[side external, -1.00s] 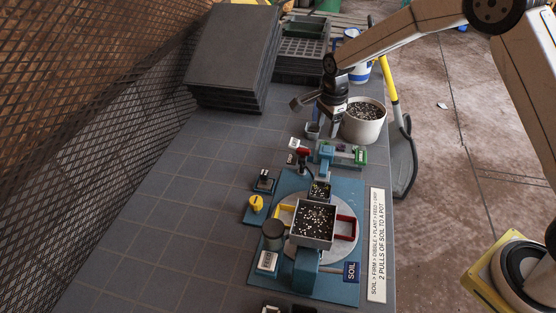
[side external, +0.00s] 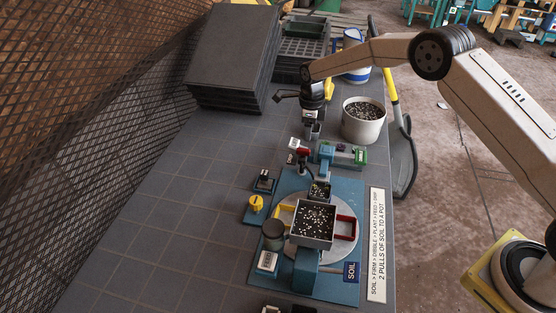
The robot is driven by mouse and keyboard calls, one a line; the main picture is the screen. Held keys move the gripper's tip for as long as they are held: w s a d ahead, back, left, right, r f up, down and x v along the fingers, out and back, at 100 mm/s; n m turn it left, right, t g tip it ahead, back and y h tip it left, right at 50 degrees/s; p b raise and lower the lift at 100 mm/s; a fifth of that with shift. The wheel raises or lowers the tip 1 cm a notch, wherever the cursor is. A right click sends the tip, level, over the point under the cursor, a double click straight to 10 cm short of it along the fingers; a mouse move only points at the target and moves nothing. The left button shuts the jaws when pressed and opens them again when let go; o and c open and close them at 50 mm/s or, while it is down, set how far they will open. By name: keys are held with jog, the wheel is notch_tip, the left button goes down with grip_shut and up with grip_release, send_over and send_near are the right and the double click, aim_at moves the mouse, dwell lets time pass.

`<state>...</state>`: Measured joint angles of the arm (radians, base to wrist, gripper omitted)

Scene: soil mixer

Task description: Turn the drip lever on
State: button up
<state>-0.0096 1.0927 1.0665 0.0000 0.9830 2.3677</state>
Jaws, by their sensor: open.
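My gripper (side external: 311,113) hangs pointing down over the far part of the bench, just above or behind a small grey cup (side external: 313,131). Its fingers are small and dark here; it is open and nothing shows in it. No lever carries a readable drip label. A red-topped part (side external: 303,152) with a small white tag stands at the far left of the blue mixer base, below my gripper in the picture and apart from it. A small dark switch (side external: 264,182) on a blue block and a yellow knob (side external: 256,203) sit to the left of the base.
The soil mixer has a square soil-filled hopper (side external: 314,224) and a red handle (side external: 346,228). A white pot of soil (side external: 363,122) stands right of my gripper. Dark stacked trays (side external: 232,55) stand behind left. The left bench top (side external: 175,205) is clear.

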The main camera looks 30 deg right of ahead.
aim_at(307, 150)
jog(key=shift+f, duration=3.8)
grip_shut()
